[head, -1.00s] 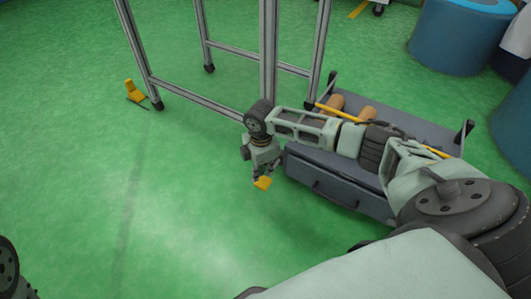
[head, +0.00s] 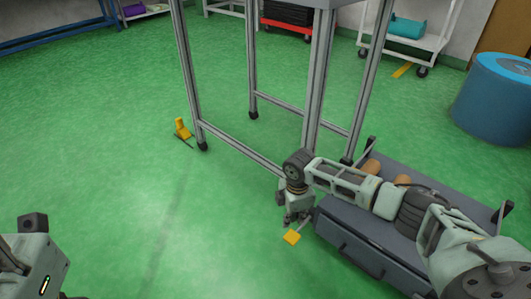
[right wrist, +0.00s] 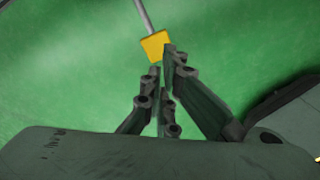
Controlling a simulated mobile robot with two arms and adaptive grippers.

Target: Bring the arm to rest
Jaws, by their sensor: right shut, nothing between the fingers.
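My right arm reaches in from the right in the head view, over the grey toolbox. Its right gripper (head: 291,219) points down beside the toolbox. In the right wrist view, the fingers of this gripper (right wrist: 162,65) are close together and empty. A yellow piece (right wrist: 155,45) with a grey rod shows just past the fingertips. It also shows below the gripper in the head view (head: 291,237); whether the tips touch it is unclear. Part of my left arm is at the lower left of the head view, with no gripper fingers visible.
The grey toolbox (head: 350,232) holds tan cylinders and stands beside the metal-framed table (head: 316,95). A small yellow object (head: 182,129) lies near a table leg. A blue drum (head: 490,100) stands at the right. The green floor is clear at left and front.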

